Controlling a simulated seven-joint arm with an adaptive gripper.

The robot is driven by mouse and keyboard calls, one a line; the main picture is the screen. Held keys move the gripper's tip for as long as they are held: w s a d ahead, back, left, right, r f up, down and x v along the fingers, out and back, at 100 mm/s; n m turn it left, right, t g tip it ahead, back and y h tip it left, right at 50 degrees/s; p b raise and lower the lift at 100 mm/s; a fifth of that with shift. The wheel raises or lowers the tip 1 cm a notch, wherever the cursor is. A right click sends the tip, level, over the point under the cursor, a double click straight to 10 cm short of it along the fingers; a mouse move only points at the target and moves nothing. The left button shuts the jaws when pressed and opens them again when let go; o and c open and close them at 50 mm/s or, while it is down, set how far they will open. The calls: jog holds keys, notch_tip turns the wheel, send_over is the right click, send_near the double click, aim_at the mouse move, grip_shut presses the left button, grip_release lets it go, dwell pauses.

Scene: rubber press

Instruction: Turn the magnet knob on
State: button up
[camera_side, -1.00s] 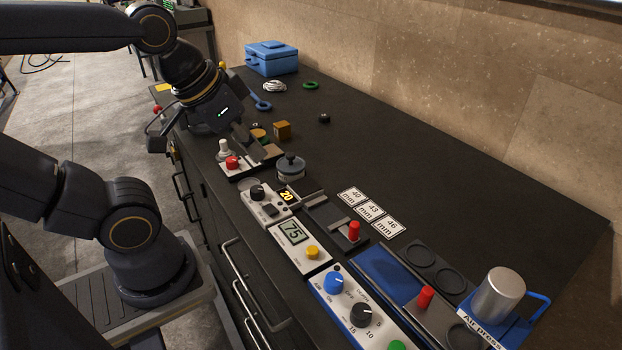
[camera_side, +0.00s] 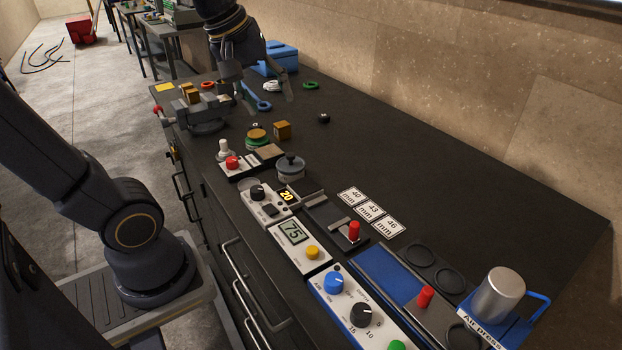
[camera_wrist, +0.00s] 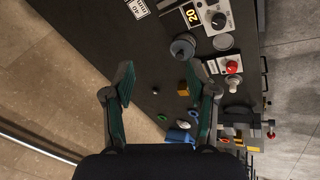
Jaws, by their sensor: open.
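Several knobs stand on the bench panels, and I cannot read a label naming the magnet knob. A red knob (camera_side: 232,162) sits on a small white panel at the left, beside a white round-topped post (camera_side: 224,148); the red knob also shows in the wrist view (camera_wrist: 232,67). A black knob (camera_side: 258,192) is on the panel with the "20" display; it also shows in the wrist view (camera_wrist: 219,21). A blue knob (camera_side: 334,283) and another black knob (camera_side: 361,314) are on the front panel. My gripper (camera_side: 265,94) is open and empty, raised above the far bench, apart from all knobs.
A grey round-knobbed pot (camera_side: 291,169) is close by. The bench (camera_side: 460,200) is clear towards the wall.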

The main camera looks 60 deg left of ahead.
jog(key=w+a+f+n+g, duration=0.25)
jog(key=a+n, duration=0.45)
jog(key=a, duration=0.4)
jog(key=n+g, duration=0.2)
jog(key=n, duration=0.3)
send_over(230, 159)
notch_tip(230, 159, down, 8)
notch_tip(230, 159, down, 16)
jog(key=shift+f, duration=0.1)
jog(key=c, duration=1.2)
